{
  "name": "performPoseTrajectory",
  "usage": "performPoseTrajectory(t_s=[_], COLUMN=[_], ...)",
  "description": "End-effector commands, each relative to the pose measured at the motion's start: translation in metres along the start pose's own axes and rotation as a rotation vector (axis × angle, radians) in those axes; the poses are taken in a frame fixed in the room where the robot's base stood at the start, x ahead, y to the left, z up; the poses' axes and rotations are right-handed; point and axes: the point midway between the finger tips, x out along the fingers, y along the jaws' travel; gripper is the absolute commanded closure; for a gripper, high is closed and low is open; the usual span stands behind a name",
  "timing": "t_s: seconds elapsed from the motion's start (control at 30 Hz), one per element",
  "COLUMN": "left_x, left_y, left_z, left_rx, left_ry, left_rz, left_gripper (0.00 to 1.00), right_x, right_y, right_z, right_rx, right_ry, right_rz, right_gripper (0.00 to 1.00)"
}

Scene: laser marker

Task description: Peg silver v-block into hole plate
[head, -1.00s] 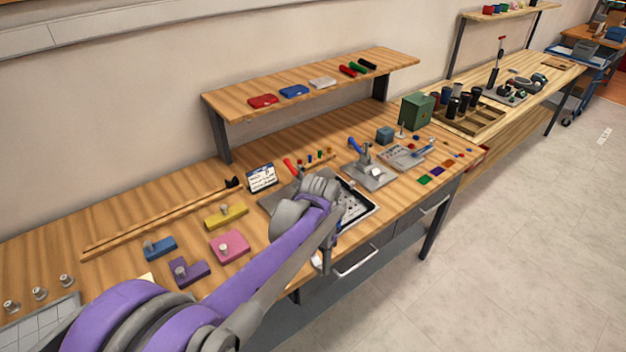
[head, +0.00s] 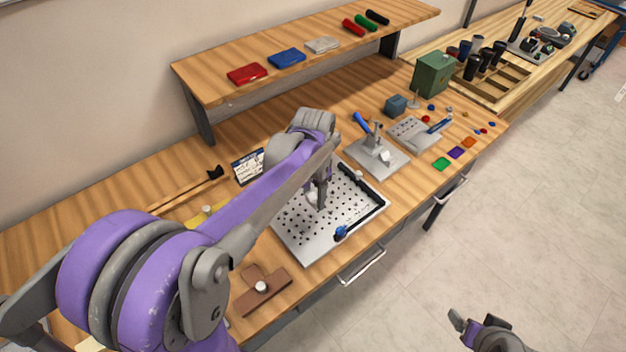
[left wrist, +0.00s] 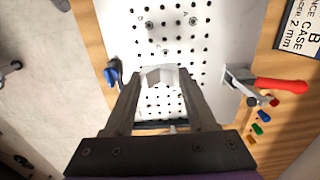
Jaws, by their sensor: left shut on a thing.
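The hole plate (head: 300,243) is a silver-grey board with rows of dark holes near the front edge of the bench. My left gripper (head: 319,204) is over the middle of it, pointing down. It is shut on the silver v-block (left wrist: 160,77), which shows between the fingertips in the left wrist view, with the perforated plate (left wrist: 122,25) behind it. I cannot tell whether the block touches the plate. My right gripper (head: 462,328) is at the bottom right, away from the bench, and its jaw state is unclear.
A blue-tipped clamp (head: 341,233) is at the plate's front edge. A red-handled clamp (left wrist: 280,85) shows beside it in the wrist view. A toggle-clamp fixture (head: 376,155) stands right of the plate. A brown block (head: 262,287) lies to its left. A shelf (head: 300,58) runs behind.

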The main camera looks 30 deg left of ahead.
Motion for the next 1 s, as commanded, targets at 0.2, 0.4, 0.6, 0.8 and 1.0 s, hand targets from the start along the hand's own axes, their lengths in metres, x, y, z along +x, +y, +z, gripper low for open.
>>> performPoseTrajectory(t_s=[0.2, 0.4, 0.6, 0.8, 1.0], left_x=[0.006, 0.02, 0.041, 0.058, 0.063], left_y=[0.001, 0.001, 0.001, 0.001, 0.0], left_z=[0.001, 0.001, 0.002, 0.001, 0.0], left_rx=[0.0, 0.0, 0.0, 0.0, 0.0], left_ry=[-0.002, -0.003, -0.003, -0.002, -0.001], left_rz=[0.001, 0.001, 0.002, 0.001, 0.0], left_gripper=[0.99, 0.99, 0.99, 0.99, 0.99], right_x=[0.003, 0.008, 0.017, 0.026, 0.029], right_y=[0.0, 0.0, 0.0, 0.0, 0.0], right_z=[0.004, 0.013, 0.025, 0.038, 0.042], right_rx=[0.0, 0.0, 0.0, 0.0, 0.0], right_ry=[-0.005, -0.014, -0.026, -0.038, -0.041], right_rz=[0.0, 0.0, 0.0, 0.0, 0.0], right_gripper=[0.14, 0.14, 0.14, 0.14, 0.14])
